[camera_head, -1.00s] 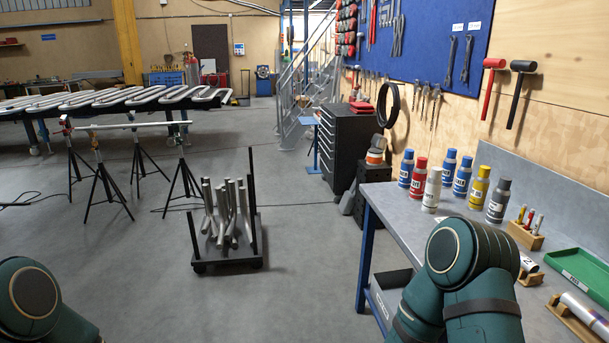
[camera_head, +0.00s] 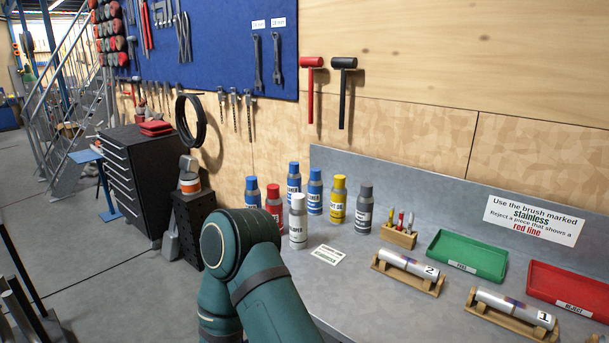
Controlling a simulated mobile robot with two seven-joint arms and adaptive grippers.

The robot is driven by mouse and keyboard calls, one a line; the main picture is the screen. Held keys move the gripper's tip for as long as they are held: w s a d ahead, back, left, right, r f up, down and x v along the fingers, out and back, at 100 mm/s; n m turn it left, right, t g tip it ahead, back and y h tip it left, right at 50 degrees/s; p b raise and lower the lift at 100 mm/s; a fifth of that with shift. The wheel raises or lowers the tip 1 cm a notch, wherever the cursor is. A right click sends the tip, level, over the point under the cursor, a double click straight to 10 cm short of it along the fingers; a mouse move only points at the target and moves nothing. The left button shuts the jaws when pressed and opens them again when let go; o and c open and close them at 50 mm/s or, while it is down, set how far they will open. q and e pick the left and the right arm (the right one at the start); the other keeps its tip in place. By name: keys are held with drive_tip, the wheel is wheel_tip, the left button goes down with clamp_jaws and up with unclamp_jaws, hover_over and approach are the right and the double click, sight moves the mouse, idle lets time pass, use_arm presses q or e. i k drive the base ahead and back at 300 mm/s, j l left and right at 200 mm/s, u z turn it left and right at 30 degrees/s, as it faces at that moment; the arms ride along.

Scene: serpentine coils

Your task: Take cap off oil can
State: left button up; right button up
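A yellow can (camera_head: 337,203) with a yellow cap stands upright on the workbench. Its label is partly readable and seems to end in "OIL". It stands in a group with several other capped cans: a grey can (camera_head: 363,211) to its right, blue cans (camera_head: 315,193) to its left, a red can (camera_head: 273,207) and a white can (camera_head: 298,225) in front. Neither of my grippers is in view.
The grey workbench (camera_head: 345,280) holds a wooden brush block (camera_head: 398,237), two metal tubes on wooden cradles, a green tray (camera_head: 466,255) and a red tray (camera_head: 568,291). A small card (camera_head: 328,254) lies before the cans. A dark tool cabinet (camera_head: 133,185) stands left of the bench.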

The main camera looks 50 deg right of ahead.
sight(340, 180)
drive_tip(key=i, duration=1)
drive_tip(key=i+z, duration=0.1)
drive_tip(key=i, duration=0.85)
drive_tip(key=i+j, duration=0.2)
drive_tip(key=i, duration=0.8)
drive_tip(key=i+z, duration=0.15)
drive_tip(key=z, duration=4.65)
